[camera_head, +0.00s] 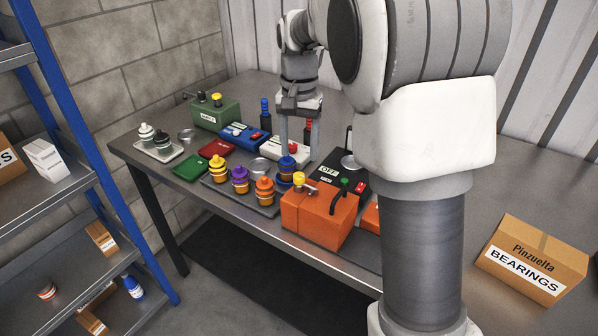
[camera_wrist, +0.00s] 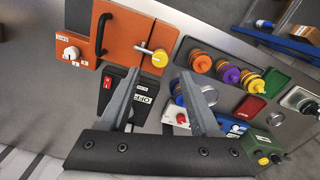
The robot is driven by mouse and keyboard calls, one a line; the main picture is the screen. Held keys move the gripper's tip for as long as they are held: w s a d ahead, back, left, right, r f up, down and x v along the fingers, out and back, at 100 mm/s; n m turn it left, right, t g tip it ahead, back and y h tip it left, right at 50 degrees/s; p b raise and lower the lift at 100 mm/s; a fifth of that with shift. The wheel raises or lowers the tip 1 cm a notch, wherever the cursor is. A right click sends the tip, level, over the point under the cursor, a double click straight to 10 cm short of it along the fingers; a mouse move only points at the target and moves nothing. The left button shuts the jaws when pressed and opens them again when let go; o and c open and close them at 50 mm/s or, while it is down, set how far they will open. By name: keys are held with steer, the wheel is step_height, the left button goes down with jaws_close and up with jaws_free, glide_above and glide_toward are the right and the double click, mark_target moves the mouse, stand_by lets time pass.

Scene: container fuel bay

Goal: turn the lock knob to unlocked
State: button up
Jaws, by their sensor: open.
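An orange box (camera_head: 318,222) stands at the table's front edge, with a dark handle and a yellow knob (camera_head: 299,178) beside a metal bar on top. In the wrist view the orange box (camera_wrist: 120,38) is at upper left, with the yellow knob (camera_wrist: 160,58) at its right. An orange panel left of it carries a white knob (camera_wrist: 72,52) with small labels, too small to read. I cannot tell for certain which knob is the lock knob. My gripper (camera_head: 299,152) is open and empty above the table, behind the orange box. It also shows in the wrist view (camera_wrist: 162,82), apart from both knobs.
A black box labelled OFF (camera_wrist: 138,98) lies near my fingers. A tray (camera_head: 219,187) with several coloured stacked knobs is left of the orange box. A green box (camera_head: 216,112) stands further left. A cardboard box (camera_head: 533,262) sits at the right.

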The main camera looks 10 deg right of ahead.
mark_target(299, 175)
step_height(299, 175, down, 6)
steer(key=shift+f, duration=0.2)
jaws_close()
stand_by(0.4)
